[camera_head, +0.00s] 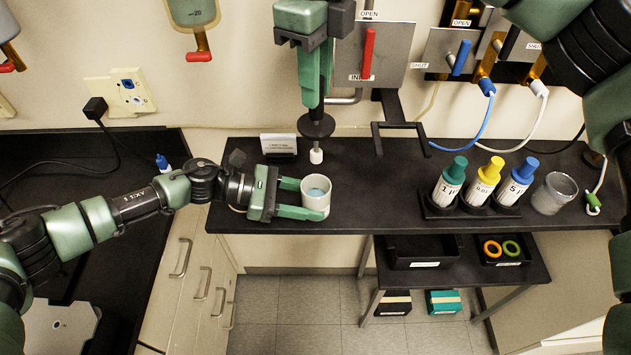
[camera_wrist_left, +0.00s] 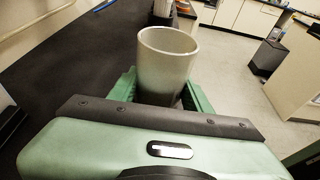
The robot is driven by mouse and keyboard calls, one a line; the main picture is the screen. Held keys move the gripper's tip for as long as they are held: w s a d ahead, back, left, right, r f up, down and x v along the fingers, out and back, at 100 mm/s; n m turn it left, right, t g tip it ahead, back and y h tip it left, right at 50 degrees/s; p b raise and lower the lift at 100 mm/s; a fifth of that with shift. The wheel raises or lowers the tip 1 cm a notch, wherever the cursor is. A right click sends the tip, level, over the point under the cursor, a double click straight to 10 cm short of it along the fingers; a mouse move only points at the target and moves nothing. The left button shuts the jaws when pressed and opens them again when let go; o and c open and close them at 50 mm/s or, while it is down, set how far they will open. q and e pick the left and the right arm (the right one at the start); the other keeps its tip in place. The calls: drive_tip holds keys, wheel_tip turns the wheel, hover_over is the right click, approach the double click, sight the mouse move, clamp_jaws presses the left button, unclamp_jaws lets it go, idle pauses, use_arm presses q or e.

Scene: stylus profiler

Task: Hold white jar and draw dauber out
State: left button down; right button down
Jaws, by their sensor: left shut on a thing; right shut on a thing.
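The white jar (camera_head: 315,207) stands upright at the front edge of the dark shelf, with pale blue inside its open mouth. My left gripper (camera_head: 300,199) is shut around its sides. The jar also fills the middle of the left wrist view (camera_wrist_left: 165,70), between the green fingers. The dauber has a black disc (camera_head: 316,126), a thin stem and a white tip (camera_head: 316,156).
A rack (camera_head: 440,207) holds bottles with green, yellow and blue caps at right, beside a clear cup (camera_head: 553,194). A small label card (camera_head: 278,144) stands behind the jar. A black bracket (camera_head: 396,138) projects right of the dauber. Bare shelf lies between jar and rack.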

use_arm(q)
drive_tip(key=shift+a+f, duration=0.1)
drive_tip(key=shift+f, duration=0.2)
drive_tip(key=c, duration=0.9)
unclamp_jaws()
drive_tip(key=o, duration=0.3)
drive_tip(key=shift+w+r, duration=0.1)
drive_tip(key=shift+r, duration=0.1)
drive_tip(key=v, duration=1.2)
